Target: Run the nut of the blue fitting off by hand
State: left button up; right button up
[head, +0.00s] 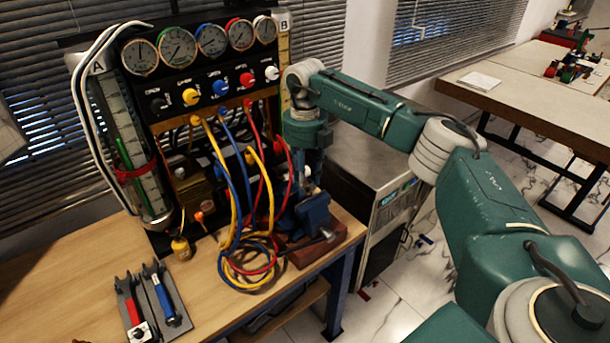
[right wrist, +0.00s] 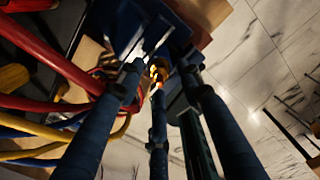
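My right gripper (head: 313,178) points down just above the blue vise (head: 313,212) at the bench's right corner. In the right wrist view its dark blue fingers (right wrist: 158,78) stand apart. A small brass-yellow and orange piece (right wrist: 155,70) shows between and beyond the fingertips, close to the vise jaws. I cannot tell whether it is the blue fitting's nut, or whether a finger touches it. A blue hose (head: 234,165) hangs from the panel into the coil on the bench. The fitting itself is not clear in the head view. My left gripper is out of view.
The gauge panel (head: 205,92) stands behind with several gauges and coloured knobs. Red and yellow hoses (head: 240,270) loop close left of the vise. Two wrenches, red (head: 131,308) and blue (head: 163,299), lie at the front left. A grey cabinet (head: 365,165) stands right of the bench.

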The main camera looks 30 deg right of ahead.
jog(key=shift+f, duration=0.1)
grip_shut()
jog(key=shift+n, duration=0.3)
jog(key=n, duration=1.4)
jog(key=shift+b, duration=0.4)
jog(key=n, duration=0.6)
jog(key=shift+n, duration=0.3)
